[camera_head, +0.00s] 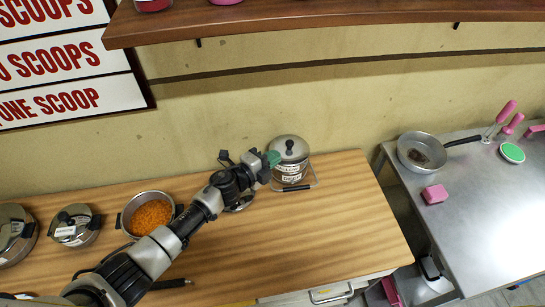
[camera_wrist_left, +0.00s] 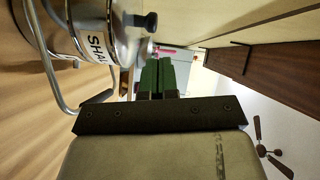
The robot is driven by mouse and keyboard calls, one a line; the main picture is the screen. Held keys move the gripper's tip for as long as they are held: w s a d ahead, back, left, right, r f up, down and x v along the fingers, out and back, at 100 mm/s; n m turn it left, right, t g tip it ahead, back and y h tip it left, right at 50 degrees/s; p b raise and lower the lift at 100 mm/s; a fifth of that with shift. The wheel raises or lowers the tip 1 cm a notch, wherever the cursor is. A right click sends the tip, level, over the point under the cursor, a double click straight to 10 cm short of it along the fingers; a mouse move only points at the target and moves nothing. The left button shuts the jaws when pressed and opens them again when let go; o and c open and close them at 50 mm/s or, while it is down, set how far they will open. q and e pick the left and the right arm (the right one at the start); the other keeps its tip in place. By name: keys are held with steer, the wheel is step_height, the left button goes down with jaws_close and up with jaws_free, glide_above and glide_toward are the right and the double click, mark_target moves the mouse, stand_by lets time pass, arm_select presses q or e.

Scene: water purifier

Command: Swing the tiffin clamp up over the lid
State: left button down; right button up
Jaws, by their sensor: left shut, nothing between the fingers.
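The tiffin (camera_head: 291,172) is a steel container with a white label. It stands upright near the back edge of the wooden table, with its domed lid (camera_head: 286,146) and black knob on top. The tiffin clamp (camera_head: 314,178) is a wire loop with a black grip, lowered in front of the tiffin and not over the lid. My left gripper (camera_head: 272,158), with green fingertips, is shut and empty at the tiffin's left side by the lid. In the left wrist view the shut fingers (camera_wrist_left: 158,76) are beside the tiffin (camera_wrist_left: 88,30), with the clamp wire (camera_wrist_left: 43,55) at left.
A pan of orange food (camera_head: 151,216) and lidded steel pots (camera_head: 75,226) stand left on the wooden table (camera_head: 340,230). A wooden shelf (camera_head: 330,22) hangs above. A steel table (camera_head: 480,220) at right carries a frying pan (camera_head: 422,150) and a pink block (camera_head: 435,194).

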arm_select(q)
steer(key=v, duration=1)
steer(key=shift+s+a+b, duration=0.25)
steer(key=shift+a+b, duration=0.05)
steer(key=shift+s, duration=0.1)
